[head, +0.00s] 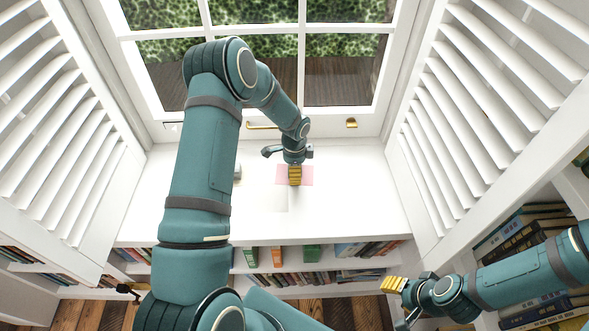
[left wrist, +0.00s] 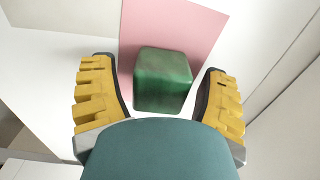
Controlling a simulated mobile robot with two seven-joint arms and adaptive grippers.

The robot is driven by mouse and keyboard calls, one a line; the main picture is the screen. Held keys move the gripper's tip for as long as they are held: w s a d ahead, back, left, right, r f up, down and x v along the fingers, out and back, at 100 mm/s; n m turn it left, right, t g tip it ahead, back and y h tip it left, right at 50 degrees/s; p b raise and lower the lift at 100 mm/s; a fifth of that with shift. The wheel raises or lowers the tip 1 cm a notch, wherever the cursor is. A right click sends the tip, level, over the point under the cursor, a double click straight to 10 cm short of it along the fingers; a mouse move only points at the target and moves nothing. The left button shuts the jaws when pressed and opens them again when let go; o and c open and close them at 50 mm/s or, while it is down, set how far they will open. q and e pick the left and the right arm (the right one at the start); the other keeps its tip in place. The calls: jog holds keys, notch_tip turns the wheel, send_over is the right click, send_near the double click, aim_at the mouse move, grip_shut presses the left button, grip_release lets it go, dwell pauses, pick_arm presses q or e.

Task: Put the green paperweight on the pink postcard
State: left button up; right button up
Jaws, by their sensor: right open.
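The green paperweight (left wrist: 163,84) is a cube and shows in the left wrist view between the two fingers of my left gripper (left wrist: 161,68). That gripper is open, with a gap on each side of the cube. The cube overlaps the pink postcard (left wrist: 160,25); I cannot tell whether all of its base lies on the card. In the head view my left gripper (head: 295,174) is over the pink postcard (head: 282,173) on the white sill, and the paperweight is hidden there. My right gripper (head: 401,303) is open and empty, low at the right, away from the sill.
The white sill (head: 350,205) is clear to the right of the card. A small grey object (head: 237,172) shows beside my left arm. A window with a brass handle (head: 262,126) stands behind. Bookshelves (head: 320,262) are below, and louvred shutters (head: 490,80) flank both sides.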

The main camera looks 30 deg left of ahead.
pick_arm(q)
jog(key=shift+r, duration=0.1)
pick_arm(e)
jog(key=shift+r, duration=0.1)
